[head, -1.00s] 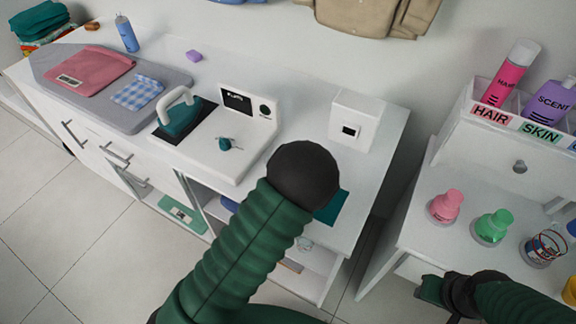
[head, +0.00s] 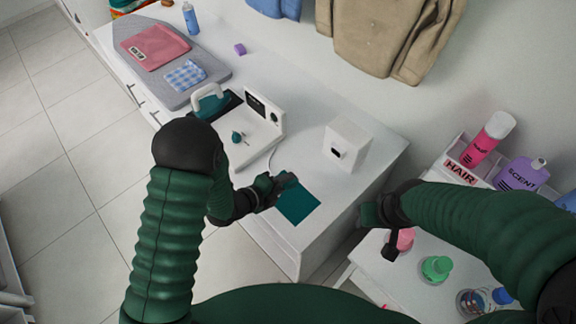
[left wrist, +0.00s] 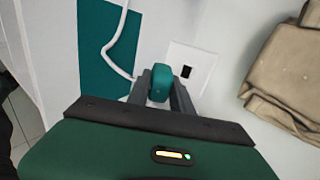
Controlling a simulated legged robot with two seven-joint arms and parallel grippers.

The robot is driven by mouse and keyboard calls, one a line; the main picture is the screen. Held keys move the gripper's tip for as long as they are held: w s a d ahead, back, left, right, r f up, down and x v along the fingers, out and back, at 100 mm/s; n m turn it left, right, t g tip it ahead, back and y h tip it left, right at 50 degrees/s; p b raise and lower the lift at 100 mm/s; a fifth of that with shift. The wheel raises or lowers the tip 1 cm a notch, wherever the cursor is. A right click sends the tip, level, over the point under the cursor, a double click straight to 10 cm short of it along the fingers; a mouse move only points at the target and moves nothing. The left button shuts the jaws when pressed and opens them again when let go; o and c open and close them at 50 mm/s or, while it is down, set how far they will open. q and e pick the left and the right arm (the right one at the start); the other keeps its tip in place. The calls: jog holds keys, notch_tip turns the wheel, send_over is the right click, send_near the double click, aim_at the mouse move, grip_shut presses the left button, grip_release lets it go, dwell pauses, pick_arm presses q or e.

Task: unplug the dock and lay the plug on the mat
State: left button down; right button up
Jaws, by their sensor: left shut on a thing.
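My left gripper (head: 285,182) is shut on the teal plug, which shows between its fingers in the left wrist view (left wrist: 160,82). A white cord (left wrist: 117,45) runs from the plug. The gripper is at the left edge of the teal mat (head: 299,206) in the head view; whether the plug touches it I cannot tell. The mat also shows in the left wrist view (left wrist: 92,62). The white socket box (head: 347,147) has a dark socket, apart from the plug.
A grey ironing pad (head: 200,75) with folded cloths lies at the far left of the counter. Pink and green bottles (head: 436,268) stand on the right-hand unit, near my right arm. Clothes (head: 385,35) hang above. The counter right of the mat is clear.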

pick_arm(q)
jog(key=shift+s+a+f+b, duration=0.1)
jog(key=shift+a+f+b, duration=0.2)
jog(key=shift+a, duration=0.15)
jog(key=shift+a+f+b, duration=0.1)
jog(key=shift+f+b, duration=0.2)
jog(key=shift+f, duration=0.1)
jog(key=f+b, duration=0.1)
jog(key=d+f+b, duration=0.1)
jog(key=f, duration=0.1)
jog(key=d+f+b, duration=0.1)
jog(key=shift+d+f, duration=0.2)
jog(key=shift+f, duration=0.05)
jog(key=shift+a+f, duration=0.15)
jog(key=shift+f, duration=0.1)
jog(key=shift+a+f, duration=0.1)
jog(key=shift+a, duration=0.6)
jog(key=c, duration=1.6)
grip_release()
jog(key=shift+o, duration=2.6)
jog(key=shift+d, duration=0.2)
jog(key=shift+s+d, duration=0.2)
pick_arm(e)
jog(key=f, duration=0.2)
jog(key=a+f, duration=0.1)
jog(key=shift+s+a+f, duration=0.1)
jog(key=shift+a+f, duration=0.1)
jog(key=shift+f, duration=0.15)
